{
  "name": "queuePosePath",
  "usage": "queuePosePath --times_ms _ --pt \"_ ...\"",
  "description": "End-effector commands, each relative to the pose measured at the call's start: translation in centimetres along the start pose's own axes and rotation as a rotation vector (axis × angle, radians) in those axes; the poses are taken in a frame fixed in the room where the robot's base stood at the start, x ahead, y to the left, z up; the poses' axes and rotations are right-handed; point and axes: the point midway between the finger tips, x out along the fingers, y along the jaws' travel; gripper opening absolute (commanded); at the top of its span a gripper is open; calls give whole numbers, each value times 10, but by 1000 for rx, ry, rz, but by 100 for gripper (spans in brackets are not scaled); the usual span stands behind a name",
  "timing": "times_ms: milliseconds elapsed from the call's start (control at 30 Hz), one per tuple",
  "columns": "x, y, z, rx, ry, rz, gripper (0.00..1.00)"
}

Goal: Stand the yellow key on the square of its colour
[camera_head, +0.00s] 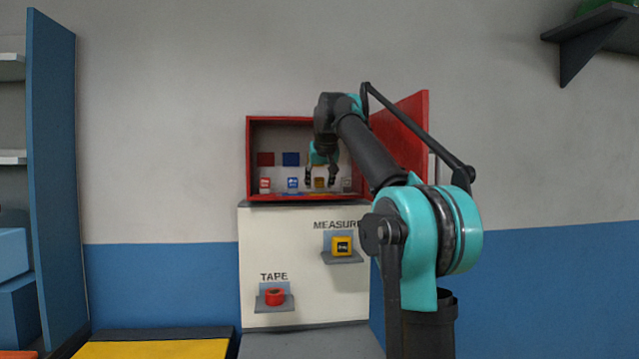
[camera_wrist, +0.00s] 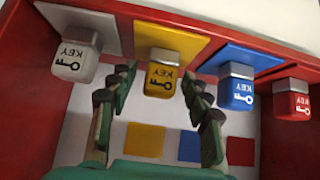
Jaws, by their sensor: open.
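The yellow key (camera_wrist: 160,82) is a small block with a black key mark and a grey end. It appears upside down in the wrist view, with its grey end against the yellow square (camera_wrist: 172,38) at the cabinet's lower edge. My gripper (camera_wrist: 158,85) is open, one finger on each side of the yellow key, with gaps showing. In the head view my gripper (camera_head: 320,178) is inside the red cabinet, in front of the yellow key (camera_head: 319,184) and partly hiding it.
A white key (camera_wrist: 75,58), a blue key (camera_wrist: 236,90) and a red key (camera_wrist: 291,104) stand on either side, each by its own coloured square. The cabinet's red door (camera_head: 405,130) is open at right. Shelves below hold a tape (camera_head: 274,297) and a measure (camera_head: 342,246).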

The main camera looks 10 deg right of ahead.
Motion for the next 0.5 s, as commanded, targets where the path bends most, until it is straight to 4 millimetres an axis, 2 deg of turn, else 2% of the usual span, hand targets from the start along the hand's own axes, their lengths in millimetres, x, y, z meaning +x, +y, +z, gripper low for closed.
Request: queuePosePath --times_ms 167,500 --pt "-14 0 -1 0 0 0 49" --pt "-82 0 -1 0 0 0 49"
